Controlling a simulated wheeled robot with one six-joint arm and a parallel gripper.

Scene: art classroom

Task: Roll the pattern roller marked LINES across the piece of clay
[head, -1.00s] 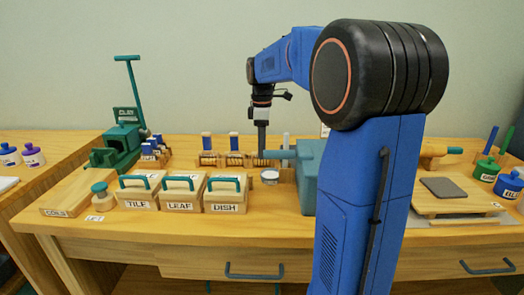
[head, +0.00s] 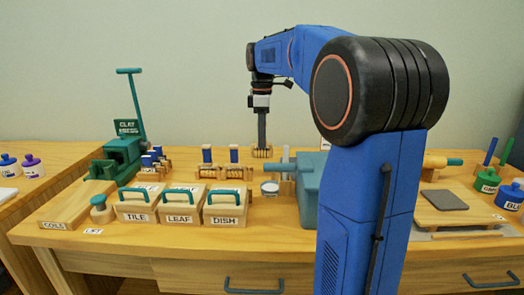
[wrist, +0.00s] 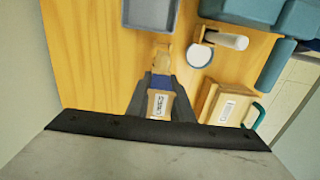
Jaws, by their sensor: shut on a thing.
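My gripper (head: 262,146) is shut on a pattern roller (wrist: 160,104), raised above the back of the table. In the wrist view the roller's blue handle is between the fingers, and its pale label, turned sideways, is too small to read surely. The roller's wooden frame also shows below the fingers in the head view (head: 262,153). The piece of clay (head: 444,199) is a flat dark grey slab on a wooden board (head: 430,210) at the right of the table, well apart from my gripper.
Two blue-handled rollers (head: 207,155) (head: 234,154) stand in a rack left of my gripper. Boxes marked TILE (head: 136,214), LEAF (head: 180,219) and DISH (head: 225,216) stand in front. A teal block (head: 309,190) lies between my gripper and the clay. Lidded jars (head: 488,182) stand right.

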